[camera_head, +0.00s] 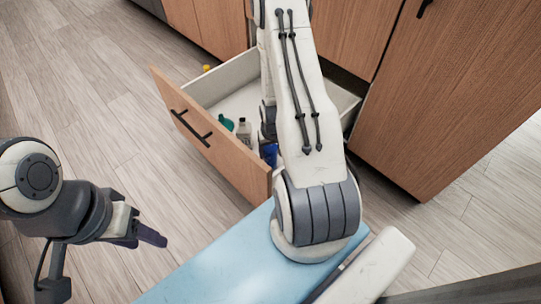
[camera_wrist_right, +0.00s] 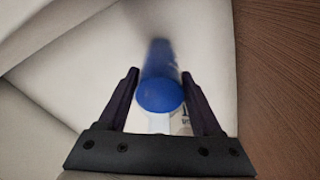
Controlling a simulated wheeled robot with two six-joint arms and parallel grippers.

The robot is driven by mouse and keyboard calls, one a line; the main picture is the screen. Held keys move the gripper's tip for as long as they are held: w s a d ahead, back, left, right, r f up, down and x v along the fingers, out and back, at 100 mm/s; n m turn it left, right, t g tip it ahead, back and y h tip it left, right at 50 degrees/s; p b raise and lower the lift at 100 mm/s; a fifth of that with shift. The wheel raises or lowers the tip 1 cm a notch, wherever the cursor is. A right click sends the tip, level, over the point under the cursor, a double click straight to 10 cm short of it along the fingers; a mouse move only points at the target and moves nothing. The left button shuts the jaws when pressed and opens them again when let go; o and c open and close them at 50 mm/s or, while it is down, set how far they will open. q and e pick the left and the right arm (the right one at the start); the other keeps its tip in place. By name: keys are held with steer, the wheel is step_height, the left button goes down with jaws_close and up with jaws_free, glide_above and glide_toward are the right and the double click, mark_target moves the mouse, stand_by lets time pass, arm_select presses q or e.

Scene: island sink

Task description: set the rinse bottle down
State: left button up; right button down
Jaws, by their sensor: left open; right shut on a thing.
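The rinse bottle appears in the right wrist view as a round blue top (camera_wrist_right: 160,95) with a pale part below it. It sits between the two dark fingers of my right gripper (camera_wrist_right: 160,76), which is shut on it. In the head view a blue patch (camera_head: 269,152) shows beside my right arm inside the open drawer (camera_head: 228,78); it seems to be this bottle. My right fingers are hidden there by the arm. Whether the bottle's base touches the drawer floor cannot be told. My left gripper (camera_head: 150,238) is open and empty, outside the drawer at lower left.
A teal bottle (camera_head: 226,123) and a pale bottle (camera_head: 244,131) stand in the drawer near its wooden front (camera_head: 205,135). A yellow item (camera_head: 206,68) shows at the far left corner. Wooden cabinet fronts (camera_head: 455,90) flank the drawer. The floor left of it is clear.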

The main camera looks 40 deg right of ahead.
arm_select(q)
steer(key=shift+f, duration=0.35)
arm_select(e)
steer(key=shift+f, duration=0.5)
steer(key=shift+f, duration=0.15)
steer(key=shift+c, duration=0.3)
jaws_free()
arm_select(q)
step_height(320, 180, up, 7)
steer(key=p, duration=0.7)
arm_select(e)
steer(key=r, duration=0.8)
steer(key=s+r, duration=0.1)
steer(key=r, duration=0.3)
steer(key=shift+s+a+r, duration=0.1)
steer(key=shift+a, duration=0.2)
arm_select(q)
steer(key=shift+r, duration=0.1)
